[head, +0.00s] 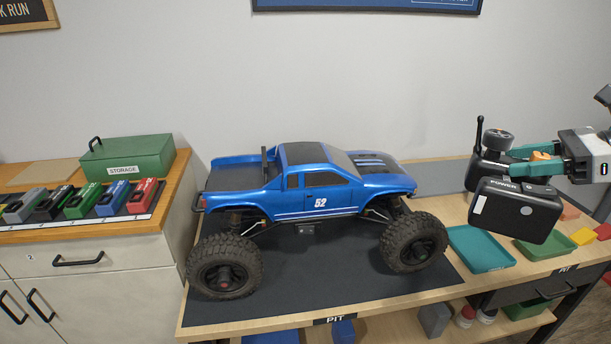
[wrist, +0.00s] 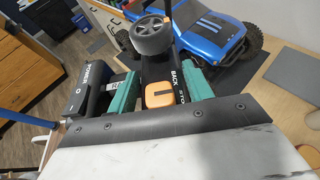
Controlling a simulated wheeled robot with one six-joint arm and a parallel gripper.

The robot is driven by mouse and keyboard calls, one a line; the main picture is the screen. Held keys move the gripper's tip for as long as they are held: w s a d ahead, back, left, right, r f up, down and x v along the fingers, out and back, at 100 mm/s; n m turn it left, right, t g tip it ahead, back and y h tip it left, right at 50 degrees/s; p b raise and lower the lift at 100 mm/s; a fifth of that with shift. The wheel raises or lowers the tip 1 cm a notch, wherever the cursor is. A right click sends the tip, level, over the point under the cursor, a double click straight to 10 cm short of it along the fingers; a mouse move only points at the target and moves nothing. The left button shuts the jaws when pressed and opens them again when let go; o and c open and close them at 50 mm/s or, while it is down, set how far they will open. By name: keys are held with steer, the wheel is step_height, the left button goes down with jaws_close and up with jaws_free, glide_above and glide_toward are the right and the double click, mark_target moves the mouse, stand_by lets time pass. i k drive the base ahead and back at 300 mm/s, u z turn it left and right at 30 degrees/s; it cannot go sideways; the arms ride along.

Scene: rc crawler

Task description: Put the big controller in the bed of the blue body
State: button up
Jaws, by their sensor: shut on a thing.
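The big controller (head: 515,208) is black, with an antenna, a grey wheel, an orange button and a block lettered POWER. My gripper (head: 537,160) has teal fingers shut on it and holds it raised over the right part of the bench. In the wrist view the controller (wrist: 153,40) sits between the fingers (wrist: 158,85). The blue body (head: 322,193), marked 52, is on a big-wheeled truck in the middle of the head view. Its open bed (head: 238,175) is at the left rear, well left of my gripper. The blue body (wrist: 213,35) also shows at the wrist view's top right.
A dark mat (head: 330,275) lies under the truck. A teal tray (head: 478,248) and a green tray (head: 545,246) are below the controller. A left cabinet (head: 90,250) carries a green storage box (head: 128,157) and several coloured packs. A dark upright post stands by the bed.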

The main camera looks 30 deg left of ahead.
mark_target(235, 178)
steer(key=u, duration=1.25)
steer(key=i, duration=1)
steer(key=u, duration=0.05)
